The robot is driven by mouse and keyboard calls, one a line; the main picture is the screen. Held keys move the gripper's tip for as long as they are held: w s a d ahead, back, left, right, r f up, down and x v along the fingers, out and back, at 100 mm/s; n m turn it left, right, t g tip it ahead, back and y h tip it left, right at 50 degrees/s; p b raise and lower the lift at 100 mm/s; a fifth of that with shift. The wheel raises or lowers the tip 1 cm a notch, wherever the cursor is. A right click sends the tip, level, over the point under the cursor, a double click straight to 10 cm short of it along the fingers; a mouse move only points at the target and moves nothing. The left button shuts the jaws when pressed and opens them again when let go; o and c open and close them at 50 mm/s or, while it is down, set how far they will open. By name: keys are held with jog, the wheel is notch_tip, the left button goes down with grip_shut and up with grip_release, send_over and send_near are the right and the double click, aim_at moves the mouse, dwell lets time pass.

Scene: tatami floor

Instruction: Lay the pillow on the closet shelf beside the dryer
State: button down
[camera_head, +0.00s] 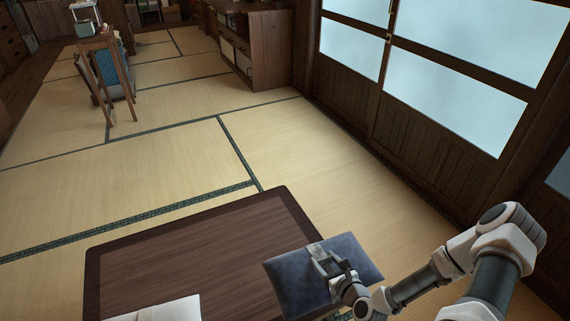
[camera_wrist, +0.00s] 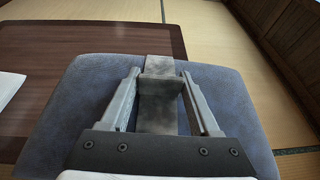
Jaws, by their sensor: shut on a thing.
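A blue-grey square pillow (camera_head: 300,285) is held at the right edge of the low dark table in the head view. It fills much of the wrist view (camera_wrist: 80,110). My gripper (camera_head: 322,258) is shut on a grey raised tab at the pillow's middle, with one finger on each side of it in the wrist view (camera_wrist: 160,78). Whether the pillow touches the table cannot be told. I cannot make out a closet shelf or a dryer for certain.
The low wooden table (camera_head: 190,250) carries a white item (camera_head: 165,310) at its front. A wooden stand (camera_head: 122,75) is at the back left and a wooden cabinet (camera_head: 255,45) at the back. Sliding doors (camera_head: 410,85) line the right. Tatami between is clear.

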jog(key=shift+m+t+h, duration=0.4)
jog(key=shift+m+h, duration=0.2)
jog(key=shift+h, duration=0.2)
jog(key=w+r, duration=0.1)
jog(key=r, duration=0.1)
jog(key=w+r, duration=0.2)
jog(key=w+d+r, duration=0.1)
jog(key=r, duration=0.1)
jog(key=shift+w+d+r, duration=0.1)
jog(key=shift+w+r, duration=0.05)
jog(key=shift+r, duration=0.25)
notch_tip(320, 180, up, 35)
jog(key=w+a+m+h+p, duration=0.2)
jog(key=p, duration=1.8)
jog(key=shift+m+h, duration=0.3)
jog(key=shift+h, duration=0.1)
jog(key=shift+w, duration=0.1)
